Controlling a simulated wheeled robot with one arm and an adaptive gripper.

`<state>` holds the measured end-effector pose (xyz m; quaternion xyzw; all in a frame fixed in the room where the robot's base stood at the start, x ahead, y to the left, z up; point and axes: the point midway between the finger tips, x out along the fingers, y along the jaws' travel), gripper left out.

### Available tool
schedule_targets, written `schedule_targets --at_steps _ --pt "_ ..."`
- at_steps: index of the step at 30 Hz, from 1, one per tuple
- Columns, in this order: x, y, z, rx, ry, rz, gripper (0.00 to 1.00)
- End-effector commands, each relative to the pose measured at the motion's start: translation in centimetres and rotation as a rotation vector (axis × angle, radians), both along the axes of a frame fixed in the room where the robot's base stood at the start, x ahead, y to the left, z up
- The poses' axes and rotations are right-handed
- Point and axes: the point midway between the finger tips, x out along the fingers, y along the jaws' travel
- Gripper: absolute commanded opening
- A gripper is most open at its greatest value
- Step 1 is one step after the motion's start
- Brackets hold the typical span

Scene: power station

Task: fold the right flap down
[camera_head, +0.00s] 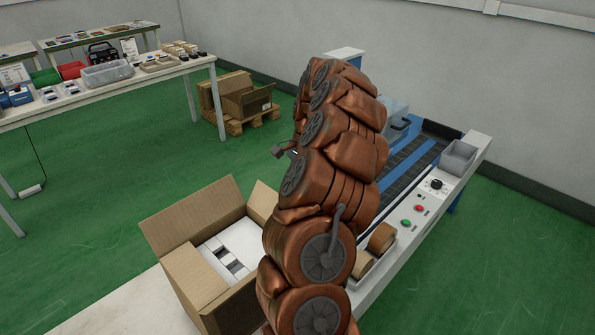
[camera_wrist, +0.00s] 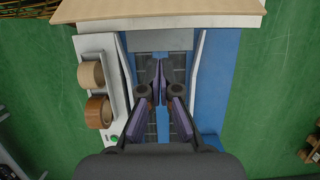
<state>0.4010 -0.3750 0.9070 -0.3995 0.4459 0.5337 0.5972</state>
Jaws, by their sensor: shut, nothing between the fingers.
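An open cardboard box (camera_head: 197,281) with white contents (camera_head: 238,243) stands at the lower left in the head view. Its far-side flap (camera_head: 190,218) stands up, and another flap (camera_head: 262,202) stands at its far right corner. My arm hides the box's right side, so I cannot tell how the right flap lies. In the wrist view my gripper (camera_wrist: 159,66) is shut and empty, its fingers over the blue and dark conveyor. A tan panel (camera_wrist: 160,10) crosses the top of the wrist view, beyond the fingertips and apart from them; it looks like cardboard.
The conveyor bench (camera_head: 405,160) runs along the right with buttons (camera_head: 418,207), a grey bin (camera_head: 458,157) and tape rolls (camera_head: 380,238). The tape rolls also show in the wrist view (camera_wrist: 98,110). Tables (camera_head: 120,85) and a pallet with boxes (camera_head: 240,100) stand far left. Green floor is clear between.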

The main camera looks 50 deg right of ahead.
Motion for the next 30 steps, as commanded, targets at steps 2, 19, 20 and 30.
schedule_targets --at_steps 2,19,20,30 --pt "-0.1 0.5 -1.0 0.006 0.005 0.003 0.0" --pt "0.4 3.8 0.3 0.001 0.0 0.0 0.0" --pt "0.4 3.9 0.3 0.001 0.001 0.0 0.0" --pt "0.4 3.9 0.3 -0.001 0.001 0.0 0.0"
